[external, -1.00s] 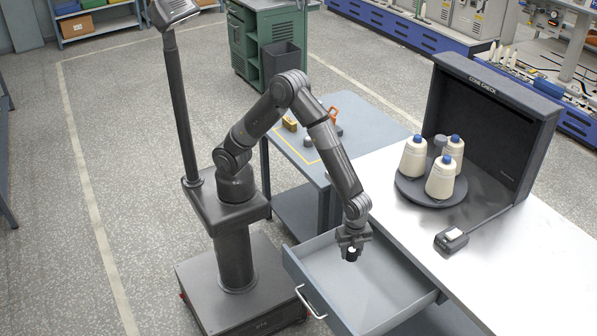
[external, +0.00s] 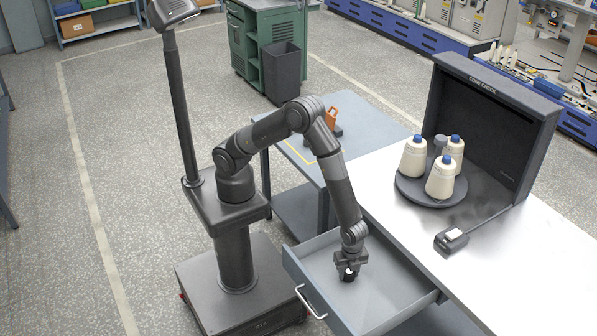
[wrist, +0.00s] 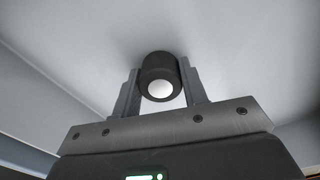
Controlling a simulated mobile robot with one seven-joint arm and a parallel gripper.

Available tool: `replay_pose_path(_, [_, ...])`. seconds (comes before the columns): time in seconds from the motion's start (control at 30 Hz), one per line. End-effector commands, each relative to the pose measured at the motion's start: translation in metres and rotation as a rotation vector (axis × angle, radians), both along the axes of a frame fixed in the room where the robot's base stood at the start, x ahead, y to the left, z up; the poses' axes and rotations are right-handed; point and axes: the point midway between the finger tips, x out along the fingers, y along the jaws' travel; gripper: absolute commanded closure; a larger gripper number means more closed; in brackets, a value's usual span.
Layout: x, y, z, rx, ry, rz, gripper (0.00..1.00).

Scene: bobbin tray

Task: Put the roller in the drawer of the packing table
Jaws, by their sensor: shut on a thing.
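The roller (wrist: 158,68) is a short black cylinder with a pale round end, held between the two fingers of my gripper (wrist: 160,85) in the wrist view. In the external view my gripper (external: 348,268) points down inside the open drawer (external: 390,285) of the packing table (external: 500,262), with the dark roller (external: 348,277) at its tips. The roller is low in the drawer, close to its grey floor. I cannot tell whether it touches the floor. The drawer around it looks empty.
On the packing table stand a turntable (external: 405,192) with cream thread cones, a dark cone-check booth (external: 485,120) and a small switch box (external: 451,240). A blue side table (external: 300,160) with an orange-handled tool (external: 331,117) stands behind my arm.

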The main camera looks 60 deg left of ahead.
Motion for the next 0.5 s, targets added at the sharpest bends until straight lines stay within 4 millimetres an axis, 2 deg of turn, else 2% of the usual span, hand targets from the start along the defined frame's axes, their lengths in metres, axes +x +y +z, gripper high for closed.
replay_pose_path(0.17, [-0.0001,0.0001,-0.0019,0.0,0.0,0.0,0.84])
replay_pose_path(0.2, [0.0,0.0,-0.0026,0.0,0.0,0.0,0.6])
replay_pose_path(0.43, [0.0,0.0,-0.0021,0.0,0.0,0.0,0.41])
replay_pose_path(0.5, [-0.0001,0.0,-0.0021,0.0,0.0,0.0,0.39])
